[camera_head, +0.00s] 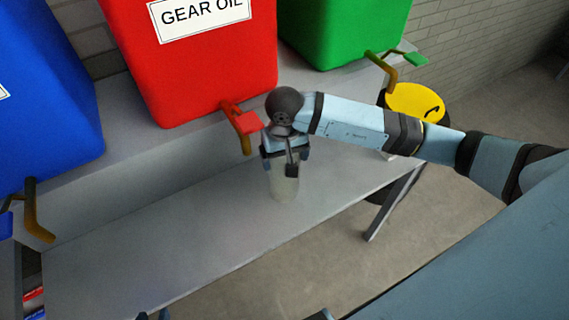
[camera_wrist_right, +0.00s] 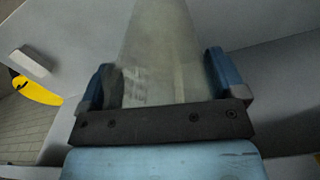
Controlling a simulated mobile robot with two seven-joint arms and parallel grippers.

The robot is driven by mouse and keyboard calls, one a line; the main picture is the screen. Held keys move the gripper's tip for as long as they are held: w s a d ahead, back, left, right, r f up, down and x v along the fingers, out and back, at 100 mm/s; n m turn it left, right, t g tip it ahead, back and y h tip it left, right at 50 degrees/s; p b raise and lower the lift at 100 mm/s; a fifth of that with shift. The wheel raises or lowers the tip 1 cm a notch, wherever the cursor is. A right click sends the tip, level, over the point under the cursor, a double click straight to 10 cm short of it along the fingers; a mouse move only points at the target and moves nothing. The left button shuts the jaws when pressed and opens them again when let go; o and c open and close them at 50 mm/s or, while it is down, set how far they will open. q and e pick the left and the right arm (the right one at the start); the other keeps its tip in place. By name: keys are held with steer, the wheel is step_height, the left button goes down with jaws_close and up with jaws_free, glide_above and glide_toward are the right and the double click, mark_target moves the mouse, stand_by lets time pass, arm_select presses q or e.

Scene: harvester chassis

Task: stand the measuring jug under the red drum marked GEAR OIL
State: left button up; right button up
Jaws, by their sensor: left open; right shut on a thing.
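The red drum (camera_head: 195,70) with the GEAR OIL label stands on the raised ledge, upper middle-left. Its tap (camera_head: 240,127), a brass spout with a red handle, hangs over the lower grey shelf. The translucent measuring jug (camera_head: 285,187) is to the right of and nearer than this tap, upright at the shelf; I cannot tell whether its base touches. My right gripper (camera_head: 287,158) is shut on the jug, with a finger on each side of it in the wrist view (camera_wrist_right: 165,75). My left gripper (camera_head: 153,315) barely shows at the bottom edge; it is open.
A blue drum (camera_head: 45,100) and a green drum (camera_head: 340,30) flank the red one, each with a brass tap. A yellow round lid (camera_head: 415,102) lies beyond my right forearm. The grey shelf (camera_head: 150,225) is bare left of the jug.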

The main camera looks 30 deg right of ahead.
steer(key=shift+f, duration=2.35)
steer(key=o, duration=0.9)
steer(key=shift+o, duration=0.2)
steer(key=shift+r, duration=0.15)
